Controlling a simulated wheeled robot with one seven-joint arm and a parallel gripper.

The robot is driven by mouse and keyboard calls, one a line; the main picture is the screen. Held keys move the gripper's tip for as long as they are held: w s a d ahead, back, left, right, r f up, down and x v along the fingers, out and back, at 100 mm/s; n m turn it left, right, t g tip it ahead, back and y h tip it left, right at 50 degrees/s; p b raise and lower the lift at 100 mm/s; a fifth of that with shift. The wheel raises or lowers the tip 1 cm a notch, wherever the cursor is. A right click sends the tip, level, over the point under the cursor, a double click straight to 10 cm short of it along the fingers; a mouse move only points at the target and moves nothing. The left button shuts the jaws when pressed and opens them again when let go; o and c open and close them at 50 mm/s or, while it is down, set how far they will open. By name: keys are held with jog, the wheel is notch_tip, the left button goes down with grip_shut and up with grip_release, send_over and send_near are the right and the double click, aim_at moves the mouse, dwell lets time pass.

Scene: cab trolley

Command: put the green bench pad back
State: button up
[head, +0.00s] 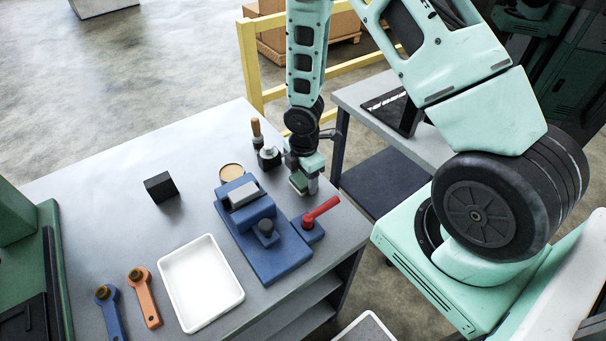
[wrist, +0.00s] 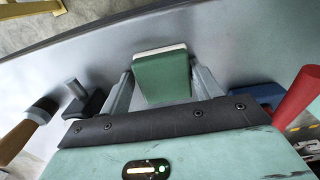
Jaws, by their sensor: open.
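The green bench pad (head: 298,182) is a small block near the right edge of the grey table. In the wrist view, the green pad (wrist: 162,78) has a pale strip along its far edge and lies between my two fingers. My gripper (head: 304,182) points down at the pad, with its jaws open. In the wrist view, my gripper (wrist: 160,88) has one finger on each side of the pad. I cannot tell whether either finger touches it. The pad's lower side is hidden.
A blue fixture (head: 262,238) with a red lever (head: 321,211) stands close by. A wooden-handled tool (head: 256,130) and a round tin (head: 231,172) are behind. A white tray (head: 201,284), black block (head: 160,187), orange tool (head: 143,297) and blue tool (head: 109,312) are further left.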

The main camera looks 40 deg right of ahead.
aim_at(305, 178)
notch_tip(305, 178, up, 12)
jog(key=s+a+r+m, duration=0.5)
jog(key=s+a+r, duration=0.3)
jog(key=a+r, duration=0.3)
jog(key=s+a+r+m, duration=0.2)
jog(key=s+a, duration=0.1)
jog(key=s, duration=0.3)
jog(key=s+a+r+m, duration=0.3)
jog(key=s+a, duration=0.1)
jog(key=s, duration=0.2)
jog(key=shift+s+a+y+p, duration=0.2)
jog(key=shift+s+y+p, duration=0.05)
jog(key=shift+y+p, duration=0.05)
notch_tip(305, 178, down, 5)
jog(key=b, duration=0.5)
